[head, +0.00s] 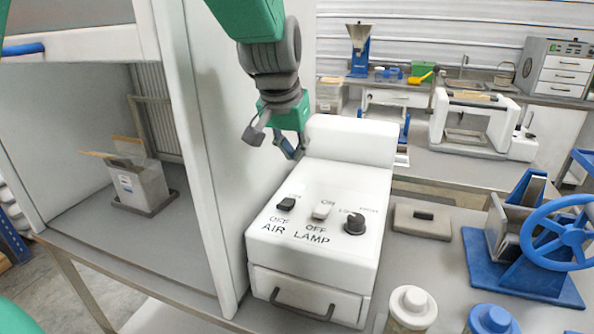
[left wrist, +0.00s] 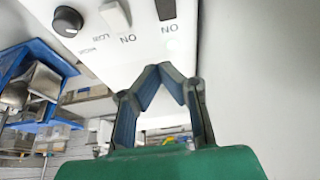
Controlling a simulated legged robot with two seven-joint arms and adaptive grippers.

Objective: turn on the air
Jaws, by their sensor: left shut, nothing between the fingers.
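The white control box (head: 340,255) has a black rocker switch (head: 286,203) above the AIR label, a white LAMP switch (head: 321,211) and a black knob (head: 354,223). My left gripper (head: 292,152) is above the back of the box, behind the switches, apart from them and empty. In the left wrist view, the shut fingers (left wrist: 160,72) point toward the panel, with the black air switch (left wrist: 166,9) just beyond the tips. The white switch (left wrist: 114,15) and knob (left wrist: 67,20) are left of it. I cannot tell which way the air switch is tipped. My right gripper is not in view.
A white cabinet wall (head: 212,170) stands close on the left of the box. Right of the box are a grey block (head: 422,222), a blue press with a handwheel (head: 560,235) and lidded jars (head: 411,308). A drawer handle (head: 302,305) sticks out at the box's front.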

